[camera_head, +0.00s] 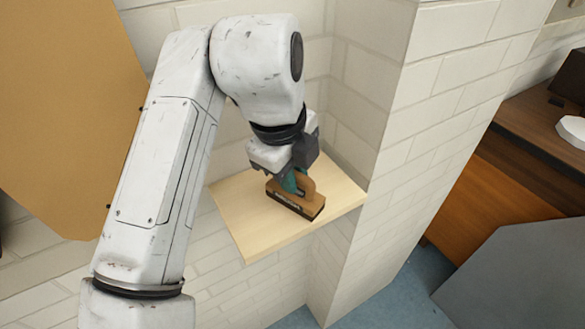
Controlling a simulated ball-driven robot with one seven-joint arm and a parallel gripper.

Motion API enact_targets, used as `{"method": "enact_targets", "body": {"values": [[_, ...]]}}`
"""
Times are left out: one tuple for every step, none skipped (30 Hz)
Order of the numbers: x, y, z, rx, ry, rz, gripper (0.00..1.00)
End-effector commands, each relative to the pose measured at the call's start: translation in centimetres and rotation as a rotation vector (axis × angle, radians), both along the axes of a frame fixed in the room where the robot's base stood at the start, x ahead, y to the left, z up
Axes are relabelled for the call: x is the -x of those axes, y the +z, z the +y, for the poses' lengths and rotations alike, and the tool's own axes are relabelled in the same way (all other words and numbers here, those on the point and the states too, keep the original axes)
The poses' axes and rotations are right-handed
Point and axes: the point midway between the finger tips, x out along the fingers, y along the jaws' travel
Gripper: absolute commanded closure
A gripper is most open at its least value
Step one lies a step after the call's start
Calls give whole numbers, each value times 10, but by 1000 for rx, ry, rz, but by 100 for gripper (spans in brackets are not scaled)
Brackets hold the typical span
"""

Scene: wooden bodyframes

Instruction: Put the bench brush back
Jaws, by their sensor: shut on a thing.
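The bench brush (297,203) has a brown wooden body with a looped handle and a dark lower edge. It is at the light wooden shelf (243,225), over its middle. I cannot tell whether its underside touches the board. My gripper (292,182) points down from above and is shut on the brush's handle, with a teal part showing at the grip. The fingertips are partly hidden by the handle and the gripper's own body.
A white brick wall (440,105) stands behind and to the right of the shelf, with a projecting corner. A large tan panel (60,110) is at the left. A brown wooden desk (535,130) and a grey surface (525,275) are at the right. The shelf's front left is bare.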

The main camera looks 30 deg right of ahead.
Motion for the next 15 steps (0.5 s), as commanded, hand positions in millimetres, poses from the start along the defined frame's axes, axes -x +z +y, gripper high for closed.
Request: {"method": "enact_targets", "body": {"values": [[0, 0, 0, 0, 0, 0, 100], [0, 0, 0, 0, 0, 0, 100], [0, 0, 0, 0, 0, 0, 100], [0, -1, 0, 0, 0, 0, 100], [0, -2, 0, 0, 0, 0, 100], [0, -2, 0, 0, 0, 0, 77], [0, -1, 0, 0, 0, 0, 74], [0, -1, 0, 0, 0, 0, 71], [0, -1, 0, 0, 0, 0, 68], [0, -1, 0, 0, -1, 0, 65], [0, -1, 0, 0, -1, 0, 62], [0, -1, 0, 0, 0, 0, 58], [0, -1, 0, 0, 0, 0, 55], [0, -1, 0, 0, 0, 0, 53], [0, -1, 0, 0, 0, 0, 53]]}}
